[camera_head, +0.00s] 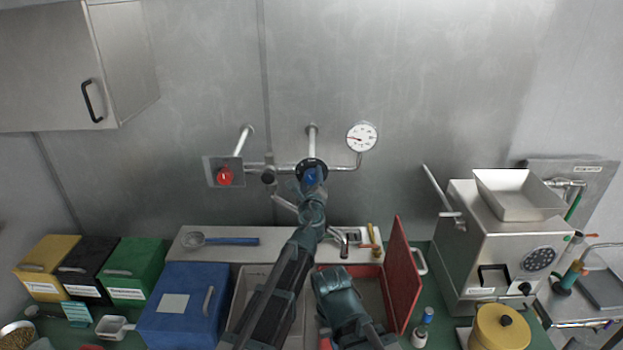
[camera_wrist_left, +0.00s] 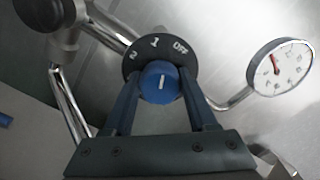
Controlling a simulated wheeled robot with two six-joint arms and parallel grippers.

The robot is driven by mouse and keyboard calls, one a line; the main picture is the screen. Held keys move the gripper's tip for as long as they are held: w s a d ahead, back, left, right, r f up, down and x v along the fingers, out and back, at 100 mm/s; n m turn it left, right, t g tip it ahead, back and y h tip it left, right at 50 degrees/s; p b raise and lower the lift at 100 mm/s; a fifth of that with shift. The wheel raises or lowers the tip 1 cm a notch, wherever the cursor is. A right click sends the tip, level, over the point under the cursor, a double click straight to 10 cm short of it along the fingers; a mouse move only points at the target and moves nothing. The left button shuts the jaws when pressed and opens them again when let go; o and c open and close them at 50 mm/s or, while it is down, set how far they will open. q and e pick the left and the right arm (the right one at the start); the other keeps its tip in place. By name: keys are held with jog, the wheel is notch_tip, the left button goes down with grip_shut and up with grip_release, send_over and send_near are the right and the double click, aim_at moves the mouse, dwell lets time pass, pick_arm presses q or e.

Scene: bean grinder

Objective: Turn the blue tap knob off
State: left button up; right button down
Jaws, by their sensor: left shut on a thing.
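The blue tap knob (camera_head: 312,176) is on the wall pipework, mostly hidden by my left gripper (camera_head: 313,186) in the head view. In the left wrist view the blue knob (camera_wrist_left: 160,83) sits on a black dial plate (camera_wrist_left: 133,62) marked 2, 1 and OFF. A white line on the knob points up, roughly between 1 and OFF; I cannot tell exactly which mark it meets. My left gripper (camera_wrist_left: 162,100) is shut on the knob, one finger on each side. My right arm shows low in the head view, but its fingers are not clear.
A pressure gauge (camera_head: 361,137) is right of the knob, and a red button (camera_head: 225,176) is left of it. A blue bin (camera_head: 182,303) and a red open lid (camera_head: 402,272) flank my arms. A grinder (camera_head: 500,245) stands right.

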pick_arm(q)
jog(key=m, duration=0.5)
jog(key=shift+s, duration=0.1)
jog(key=shift+m, duration=0.4)
dwell(0.3)
jog(key=o, duration=1.4)
jog(key=shift+c, duration=0.2)
jog(key=shift+s, duration=0.1)
